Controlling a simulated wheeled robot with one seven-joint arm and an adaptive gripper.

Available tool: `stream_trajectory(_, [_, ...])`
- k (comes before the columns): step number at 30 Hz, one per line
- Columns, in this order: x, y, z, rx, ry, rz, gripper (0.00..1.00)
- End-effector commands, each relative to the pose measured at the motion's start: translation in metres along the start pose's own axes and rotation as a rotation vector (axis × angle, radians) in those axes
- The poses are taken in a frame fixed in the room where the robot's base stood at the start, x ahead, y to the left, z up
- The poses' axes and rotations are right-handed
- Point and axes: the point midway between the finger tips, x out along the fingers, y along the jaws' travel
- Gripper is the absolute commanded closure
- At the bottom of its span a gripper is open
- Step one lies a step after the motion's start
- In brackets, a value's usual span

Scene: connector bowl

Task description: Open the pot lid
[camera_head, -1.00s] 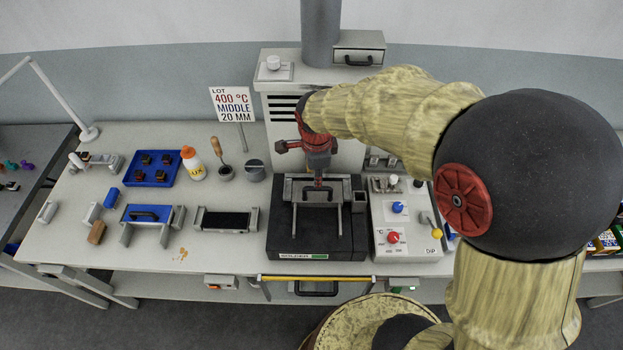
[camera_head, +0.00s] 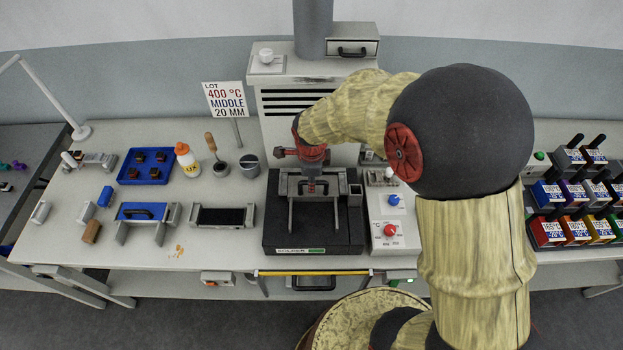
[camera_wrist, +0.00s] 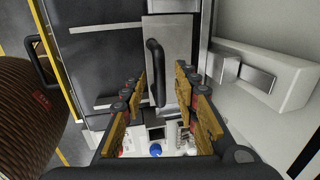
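The black solder pot (camera_head: 283,235) stands at the middle of the bench, with a grey metal frame on top. In the wrist view its grey lid plate (camera_wrist: 178,35) carries a black bar handle (camera_wrist: 156,72). My gripper (camera_head: 311,186) is above the rear part of the pot, pointing down. In the wrist view my gripper (camera_wrist: 162,108) is open, with one finger pad on each side of the handle's line. Whether the fingertips are level with the handle or touch it cannot be told. In the head view my gripper hides much of the handle area.
A control panel (camera_head: 408,240) with red and blue knobs adjoins the pot's right side. A vented housing (camera_head: 272,125) stands behind. A dark tray (camera_head: 222,216) and a blue-topped fixture (camera_head: 135,212) lie left. Coloured blocks (camera_head: 548,230) fill a rack at far right.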

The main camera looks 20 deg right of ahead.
Motion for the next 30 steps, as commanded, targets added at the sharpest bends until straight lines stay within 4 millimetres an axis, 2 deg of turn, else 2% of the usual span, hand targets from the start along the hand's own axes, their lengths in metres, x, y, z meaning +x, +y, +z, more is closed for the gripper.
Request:
stream_trajectory(5, [-0.0002,0.0000,0.0000,0.000,0.000,0.000,0.70])
stream_trajectory(21, [-0.0002,0.0001,0.0000,-0.001,0.000,0.000,1.00])
stream_trajectory(30, [-0.0003,0.0000,0.0000,-0.001,0.000,0.000,1.00])
